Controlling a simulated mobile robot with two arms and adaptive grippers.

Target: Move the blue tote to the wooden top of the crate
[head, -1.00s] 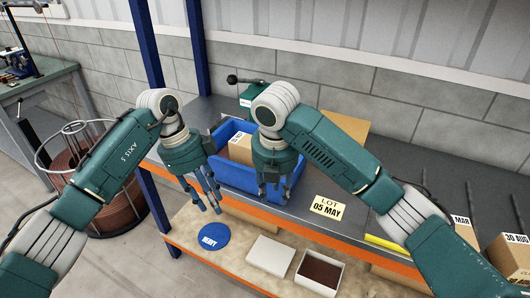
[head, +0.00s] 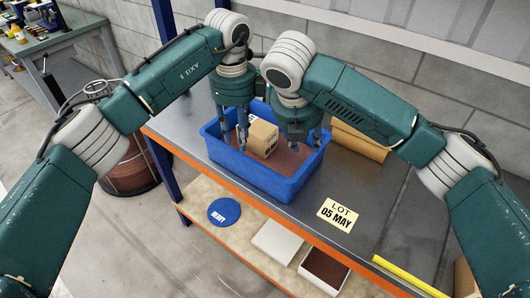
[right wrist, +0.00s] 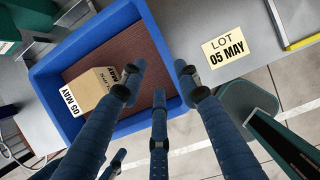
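The blue tote (head: 255,178) stands upright on the grey shelf top, near its front edge. A cardboard box (head: 263,138) lies inside on its brown floor; it also shows in the right wrist view (right wrist: 95,88). My left gripper (head: 233,132) points down at the tote's left end, its fingers apart. My right gripper (head: 302,138) points down at the tote's right end. In the right wrist view its fingers (right wrist: 158,85) are spread over the tote's right wall and hold nothing visible. Whether either touches the rim is unclear. I cannot make out a wooden-topped crate.
The grey shelf top (head: 390,200) carries a yellow lot card (head: 340,214) right of the tote and brown cardboard (head: 358,142) behind it. A blue post (head: 166,30) stands at left.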

